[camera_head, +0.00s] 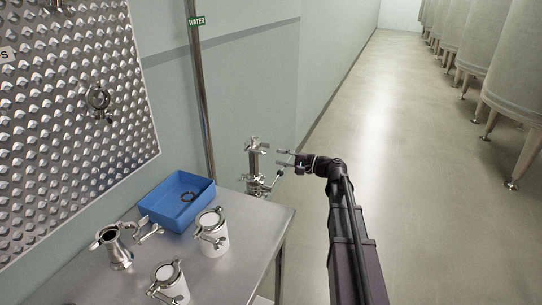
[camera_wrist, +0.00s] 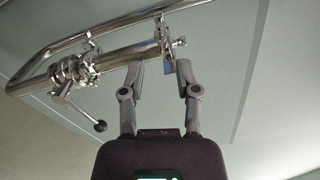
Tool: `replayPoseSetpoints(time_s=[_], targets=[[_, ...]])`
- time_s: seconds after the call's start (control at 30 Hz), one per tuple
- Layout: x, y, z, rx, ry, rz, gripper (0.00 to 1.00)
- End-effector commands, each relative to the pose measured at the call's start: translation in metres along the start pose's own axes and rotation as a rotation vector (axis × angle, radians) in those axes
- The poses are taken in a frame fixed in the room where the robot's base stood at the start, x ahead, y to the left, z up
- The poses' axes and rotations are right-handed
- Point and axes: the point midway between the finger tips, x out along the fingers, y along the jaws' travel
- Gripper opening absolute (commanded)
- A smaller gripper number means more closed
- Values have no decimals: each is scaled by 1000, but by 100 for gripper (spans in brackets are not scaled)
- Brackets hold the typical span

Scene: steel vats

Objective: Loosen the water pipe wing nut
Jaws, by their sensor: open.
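The steel water pipe fitting (camera_head: 257,162) stands upright at the far corner of the table in the head view. A clamp (camera_head: 257,145) is around its top, and a valve with a lever sits lower down. In the wrist view the pipe (camera_wrist: 125,56) runs across the upper left, with the clamp (camera_wrist: 172,38) at its right end. A small metal part, seemingly the wing nut (camera_wrist: 168,66), hangs below the clamp between my fingertips. My gripper (camera_head: 281,158) is open to the right of the fitting; its fingers also show in the wrist view (camera_wrist: 160,68). Contact cannot be told.
The steel table (camera_head: 262,213) holds a blue bin (camera_head: 178,215) with a dark ring inside, white-topped clamped containers (camera_head: 213,243) and a steel pipe piece (camera_head: 113,248). A pipe labelled WATER (camera_head: 200,90) runs down the wall. Vats (camera_head: 505,60) stand far right; the floor between is clear.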

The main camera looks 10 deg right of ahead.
Motion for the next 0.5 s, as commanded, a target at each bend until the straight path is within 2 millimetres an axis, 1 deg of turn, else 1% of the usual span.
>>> replayPoseSetpoints(time_s=[0.03,0.1,0.2,0.33,0.5], targets=[[-8,0,1,0,2,-1,41],[-18,0,1,0,2,0,41],[-29,0,0,0,2,0,41],[-40,0,0,0,1,0,41],[-45,0,0,0,0,0,41]])
